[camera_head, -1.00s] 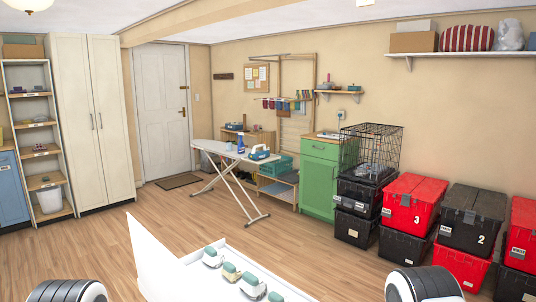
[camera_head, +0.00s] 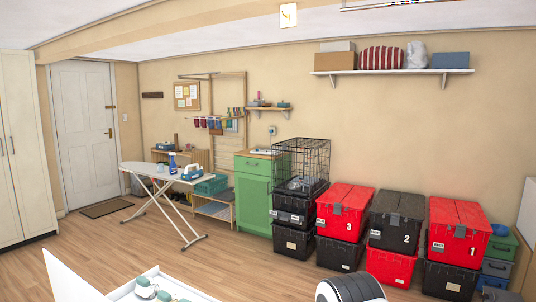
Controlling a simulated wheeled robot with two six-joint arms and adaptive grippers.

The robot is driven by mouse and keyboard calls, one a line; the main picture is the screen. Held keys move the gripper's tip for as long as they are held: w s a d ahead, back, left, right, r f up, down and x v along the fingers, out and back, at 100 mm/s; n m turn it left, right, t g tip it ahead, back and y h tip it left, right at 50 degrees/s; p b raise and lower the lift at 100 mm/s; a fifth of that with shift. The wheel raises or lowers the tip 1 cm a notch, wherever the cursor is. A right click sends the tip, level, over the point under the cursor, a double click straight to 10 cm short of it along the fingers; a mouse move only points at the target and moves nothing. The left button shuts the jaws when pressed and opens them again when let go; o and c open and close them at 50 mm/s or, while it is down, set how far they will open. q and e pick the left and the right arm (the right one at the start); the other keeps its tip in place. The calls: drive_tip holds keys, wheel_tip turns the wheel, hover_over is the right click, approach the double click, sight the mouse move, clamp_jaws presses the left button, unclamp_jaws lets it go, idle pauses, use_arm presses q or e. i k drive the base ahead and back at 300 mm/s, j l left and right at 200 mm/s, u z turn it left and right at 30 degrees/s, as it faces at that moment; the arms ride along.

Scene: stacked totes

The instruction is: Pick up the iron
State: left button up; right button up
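A small teal and white object that looks like the iron (camera_head: 192,173) stands on the right end of the ironing board (camera_head: 138,168), across the room left of centre. A blue spray bottle (camera_head: 172,162) stands on the board just left of it. The iron is small in the view, so its details cannot be made out. Neither of my grippers shows in the head view. Only a rounded white and black part of my own body shows at the bottom edge.
A green cabinet (camera_head: 256,206) stands right of the board. A wire crate (camera_head: 302,158) sits on black totes beside it. Red and black stacked totes (camera_head: 345,209) line the wall further right. The wooden floor (camera_head: 110,245) before the board is clear.

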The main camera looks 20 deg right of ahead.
sight(191, 175)
drive_tip(key=i+j+u, duration=0.15)
drive_tip(key=j, duration=0.25)
drive_tip(key=j+u, duration=0.15)
drive_tip(key=j, duration=0.3)
drive_tip(key=i+j+u, duration=0.2)
drive_tip(key=j, duration=0.15)
drive_tip(key=i+j+u, duration=0.45)
drive_tip(key=i, duration=0.4)
drive_tip(key=i+j+u, duration=0.25)
drive_tip(key=i, duration=0.2)
drive_tip(key=i+u, duration=0.2)
drive_tip(key=i, duration=0.25)
drive_tip(key=i+z, duration=0.25)
drive_tip(key=i, duration=0.2)
drive_tip(key=i+z, duration=0.25)
drive_tip(key=i, duration=0.25)
drive_tip(key=i+j+z, duration=0.3)
drive_tip(key=i, duration=0.15)
drive_tip(key=i+j+z, duration=0.25)
drive_tip(key=i, duration=0.2)
drive_tip(key=i+l+z, duration=0.3)
drive_tip(key=z, duration=0.15)
drive_tip(key=i+l+z, duration=0.1)
drive_tip(key=i+z, duration=0.8)
drive_tip(key=i+j+z, duration=0.1)
drive_tip(key=i+z, duration=0.2)
drive_tip(key=z, duration=0.15)
